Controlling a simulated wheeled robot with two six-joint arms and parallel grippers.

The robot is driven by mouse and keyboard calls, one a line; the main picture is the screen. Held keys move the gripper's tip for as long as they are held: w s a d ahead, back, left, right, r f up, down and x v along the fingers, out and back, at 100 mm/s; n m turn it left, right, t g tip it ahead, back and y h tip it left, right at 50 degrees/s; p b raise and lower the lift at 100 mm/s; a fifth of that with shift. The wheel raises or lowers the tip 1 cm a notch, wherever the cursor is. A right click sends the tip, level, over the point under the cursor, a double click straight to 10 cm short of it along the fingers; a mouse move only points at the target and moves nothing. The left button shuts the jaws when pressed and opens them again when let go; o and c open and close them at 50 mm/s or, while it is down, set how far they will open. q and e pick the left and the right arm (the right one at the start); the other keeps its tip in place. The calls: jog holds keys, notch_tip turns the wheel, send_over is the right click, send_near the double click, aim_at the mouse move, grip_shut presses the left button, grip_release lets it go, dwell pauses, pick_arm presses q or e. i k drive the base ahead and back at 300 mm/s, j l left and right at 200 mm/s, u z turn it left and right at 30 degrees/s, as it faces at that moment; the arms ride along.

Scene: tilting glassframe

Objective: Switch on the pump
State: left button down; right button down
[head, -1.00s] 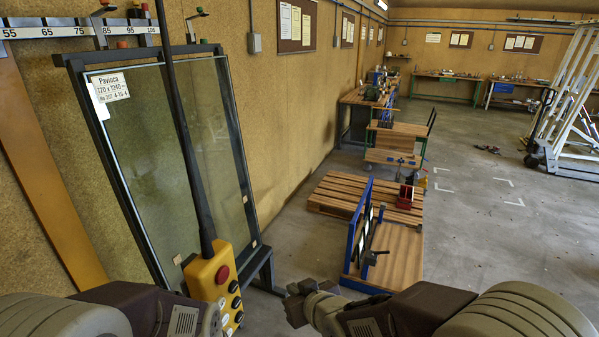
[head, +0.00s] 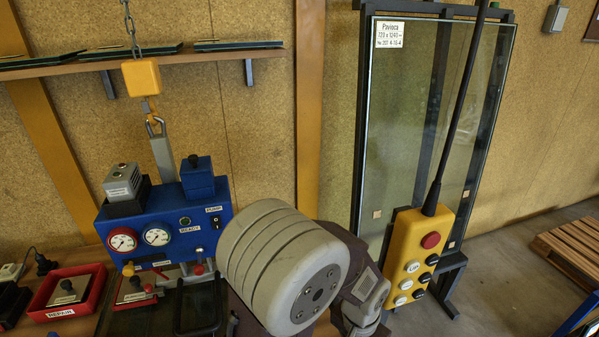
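The switch's position is too small to tell. A rounded grey link of my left arm stands just right of the unit and hides what is behind it. The fingers of my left gripper do not show. My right gripper is out of view.
A yellow pendant control box (head: 420,257) hangs in front of the glass pane (head: 415,130) on its dark frame. A yellow block (head: 141,77) on a chain hangs over the pump unit. A red tray (head: 67,291) lies at the lower left. A shelf (head: 130,64) runs above.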

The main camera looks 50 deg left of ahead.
aim_at(216, 223)
jog(key=u, duration=2.15)
